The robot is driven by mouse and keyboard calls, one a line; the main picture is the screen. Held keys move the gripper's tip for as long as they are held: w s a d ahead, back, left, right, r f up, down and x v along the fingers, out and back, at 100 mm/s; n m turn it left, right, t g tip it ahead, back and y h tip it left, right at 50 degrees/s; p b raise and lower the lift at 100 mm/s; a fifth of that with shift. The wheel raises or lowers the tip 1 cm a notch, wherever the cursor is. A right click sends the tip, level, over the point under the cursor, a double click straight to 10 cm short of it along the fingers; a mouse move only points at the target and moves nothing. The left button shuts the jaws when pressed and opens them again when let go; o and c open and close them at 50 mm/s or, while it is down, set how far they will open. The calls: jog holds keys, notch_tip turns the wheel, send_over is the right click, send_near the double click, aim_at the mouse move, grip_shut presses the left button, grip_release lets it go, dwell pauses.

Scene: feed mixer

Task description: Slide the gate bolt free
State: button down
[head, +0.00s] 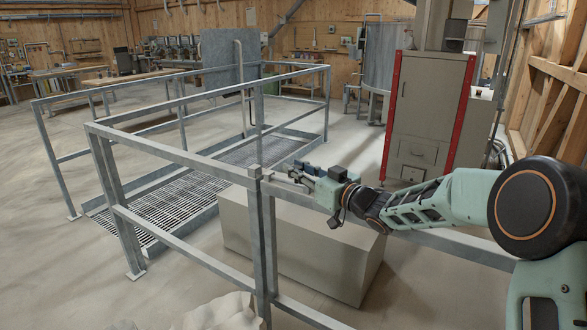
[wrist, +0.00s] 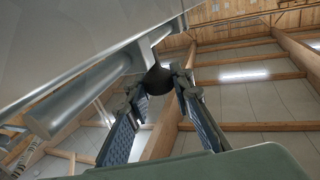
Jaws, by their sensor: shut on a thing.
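My gripper (head: 299,174) is beside the top rail of the grey metal railing, just right of a gate post (head: 256,215). In the wrist view my gripper (wrist: 160,84) has its two padded fingers closed on a dark round knob (wrist: 157,79). The knob appears joined to the grey metal gate bolt (wrist: 85,96), a round bar running to the lower left under a broad grey rail. In the head view the bolt and knob are too small and too covered by the gripper to make out.
A long pale block (head: 300,250) stands on the floor below my gripper. Behind the railing is a grated platform (head: 165,205). A beige cabinet (head: 428,115) with red edges stands farther back. A pale sack-like heap (head: 222,312) lies at the front. Open floor lies left.

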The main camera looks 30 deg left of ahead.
jog(key=c, duration=1.7)
grip_release()
jog(key=shift+d, duration=0.25)
jog(key=v, duration=1.2)
